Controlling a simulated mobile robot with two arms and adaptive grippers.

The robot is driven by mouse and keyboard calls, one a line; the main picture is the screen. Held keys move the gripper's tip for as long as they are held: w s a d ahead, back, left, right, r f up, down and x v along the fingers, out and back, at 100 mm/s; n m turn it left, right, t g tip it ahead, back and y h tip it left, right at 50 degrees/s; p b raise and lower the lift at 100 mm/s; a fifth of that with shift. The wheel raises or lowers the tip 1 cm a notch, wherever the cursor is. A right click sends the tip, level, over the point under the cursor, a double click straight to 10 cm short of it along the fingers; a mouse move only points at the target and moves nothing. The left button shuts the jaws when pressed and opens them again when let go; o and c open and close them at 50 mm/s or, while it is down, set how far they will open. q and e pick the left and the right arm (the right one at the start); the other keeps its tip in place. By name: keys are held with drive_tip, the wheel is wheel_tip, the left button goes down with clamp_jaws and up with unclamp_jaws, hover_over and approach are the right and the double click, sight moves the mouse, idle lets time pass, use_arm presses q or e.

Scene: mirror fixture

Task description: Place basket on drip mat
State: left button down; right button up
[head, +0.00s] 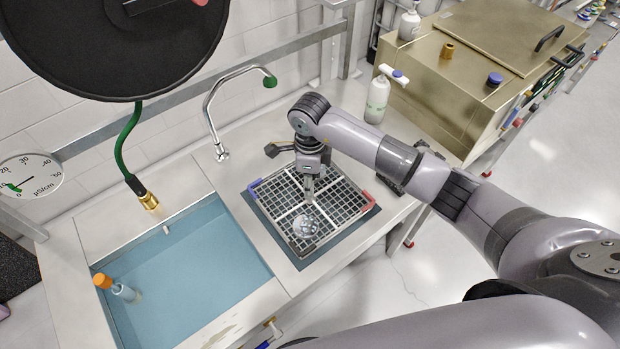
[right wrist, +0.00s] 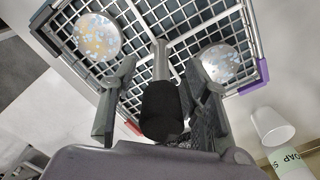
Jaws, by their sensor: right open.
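The basket (head: 335,195), a square wire grid with a red end and a blue-purple end, sits on the counter right of the sink. It also shows in the right wrist view (right wrist: 182,35), with two shiny round discs in it. A blue-grey area (head: 307,259) borders the basket; I cannot tell whether it is the drip mat or a recessed basin. My right gripper (head: 309,190) is above the basket's middle. In the right wrist view its open fingers (right wrist: 160,85) stand either side of a metal post with a black knob (right wrist: 161,108). My left gripper is out of view.
The blue sink basin (head: 200,275) is left of the basket, with an orange-capped bottle (head: 118,288) in it. A curved faucet (head: 211,110) stands behind. A white bottle (head: 377,100) and a metal box (head: 455,75) stand back right. A large black disc (head: 110,45) hangs upper left.

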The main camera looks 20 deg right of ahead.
drive_tip(key=shift+r, duration=0.1)
drive_tip(key=shift+r, duration=0.3)
wheel_tip(320, 180, up, 10)
drive_tip(key=b, duration=0.4)
drive_tip(key=shift+r, duration=0.65)
